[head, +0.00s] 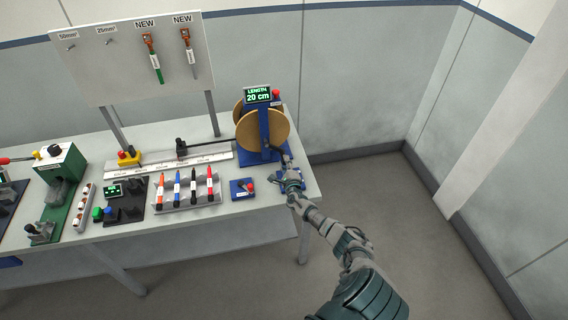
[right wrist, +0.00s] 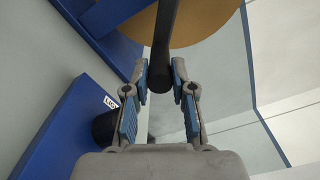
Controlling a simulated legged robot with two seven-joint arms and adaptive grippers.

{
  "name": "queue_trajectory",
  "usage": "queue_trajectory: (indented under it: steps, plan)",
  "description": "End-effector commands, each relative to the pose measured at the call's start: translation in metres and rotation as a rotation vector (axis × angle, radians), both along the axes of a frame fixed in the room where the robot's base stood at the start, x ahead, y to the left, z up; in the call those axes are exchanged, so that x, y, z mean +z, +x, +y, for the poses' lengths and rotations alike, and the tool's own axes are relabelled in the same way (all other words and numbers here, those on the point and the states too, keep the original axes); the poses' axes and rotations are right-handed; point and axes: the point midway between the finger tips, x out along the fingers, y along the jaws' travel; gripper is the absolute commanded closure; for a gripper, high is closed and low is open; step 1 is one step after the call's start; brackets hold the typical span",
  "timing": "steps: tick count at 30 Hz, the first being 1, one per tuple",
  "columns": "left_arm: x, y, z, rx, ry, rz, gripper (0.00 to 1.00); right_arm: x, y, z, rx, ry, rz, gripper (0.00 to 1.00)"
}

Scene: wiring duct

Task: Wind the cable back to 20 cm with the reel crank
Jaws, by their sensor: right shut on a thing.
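The reel (head: 262,127) has two wooden discs in a blue frame at the table's right end. Its green display (head: 258,96) reads "LENGTH 20 cm". The black cable (head: 208,144) runs left from the reel over a white ruler (head: 170,158). The dark crank (head: 285,153) is on the reel's right side. My right gripper (head: 289,176) is at the crank's lower end. In the right wrist view its blue-padded fingers (right wrist: 160,80) are shut on the crank handle (right wrist: 159,76), below the wooden disc (right wrist: 205,22). My left gripper is not in view.
A panel (head: 125,55) with hanging cables stands behind. Right of the table is open floor (head: 370,200).

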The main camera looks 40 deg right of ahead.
Motion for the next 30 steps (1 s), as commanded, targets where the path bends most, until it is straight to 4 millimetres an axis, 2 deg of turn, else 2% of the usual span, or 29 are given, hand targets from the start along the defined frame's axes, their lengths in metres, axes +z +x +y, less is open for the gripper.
queue_trajectory:
  steps: [11,12,14,15,25,30]
  plan:
    - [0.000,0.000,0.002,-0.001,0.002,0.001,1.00,0.001,0.000,-0.001,-0.001,-0.002,-0.001,1.00]
    - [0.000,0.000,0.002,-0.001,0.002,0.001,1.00,0.001,0.000,-0.001,-0.001,-0.002,-0.001,0.68]
    - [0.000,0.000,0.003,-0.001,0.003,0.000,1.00,0.001,0.000,-0.001,-0.001,-0.002,-0.001,0.53]
    - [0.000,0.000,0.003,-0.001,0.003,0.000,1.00,0.001,0.000,-0.001,-0.001,-0.002,-0.001,0.50]
    - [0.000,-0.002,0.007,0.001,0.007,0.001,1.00,0.000,-0.002,0.002,0.001,-0.002,0.001,0.50]
    - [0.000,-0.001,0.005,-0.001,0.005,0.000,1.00,-0.002,-0.018,0.012,0.003,-0.001,0.002,0.50]
